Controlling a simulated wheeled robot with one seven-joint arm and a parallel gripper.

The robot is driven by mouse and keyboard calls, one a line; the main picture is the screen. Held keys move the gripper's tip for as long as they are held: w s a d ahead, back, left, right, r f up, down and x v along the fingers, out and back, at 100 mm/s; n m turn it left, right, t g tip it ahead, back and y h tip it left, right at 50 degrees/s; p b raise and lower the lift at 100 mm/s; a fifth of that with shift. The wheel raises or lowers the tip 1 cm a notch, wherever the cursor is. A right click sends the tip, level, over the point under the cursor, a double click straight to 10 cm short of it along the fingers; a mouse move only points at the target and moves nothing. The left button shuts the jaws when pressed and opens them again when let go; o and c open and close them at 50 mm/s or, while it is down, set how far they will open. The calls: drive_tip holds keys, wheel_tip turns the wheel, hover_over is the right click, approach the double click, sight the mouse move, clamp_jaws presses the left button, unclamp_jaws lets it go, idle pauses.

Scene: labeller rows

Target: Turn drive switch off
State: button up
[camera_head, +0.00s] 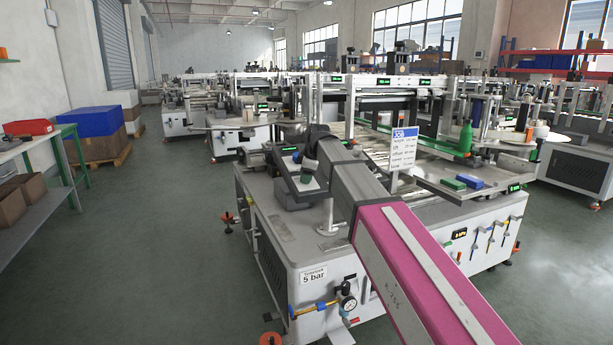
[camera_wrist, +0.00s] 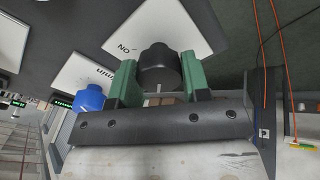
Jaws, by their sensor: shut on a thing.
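In the wrist view, a black round switch knob (camera_wrist: 158,66) stands in front of a white label plate (camera_wrist: 190,28). Letters that read "ON" upside down show on the plate beside the knob. My gripper (camera_wrist: 160,80) has its two green fingers on either side of the knob and is shut on it. In the head view, my gripper (camera_head: 308,172) is at the dark control box on the near left end of the labeller (camera_head: 300,240); the knob cannot be made out there.
A blue knob (camera_wrist: 90,98) with its own white plate (camera_wrist: 82,78) is just left of my gripper. Orange cables (camera_wrist: 283,60) hang at the right. In the head view, a job sign (camera_head: 403,147) and a green bottle (camera_head: 465,137) stand on the labeller.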

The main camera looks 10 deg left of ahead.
idle(0.4)
drive_tip(key=o, duration=0.9)
drive_tip(key=shift+o, duration=0.2)
drive_tip(key=v, duration=1.1)
drive_tip(key=shift+f, duration=0.1)
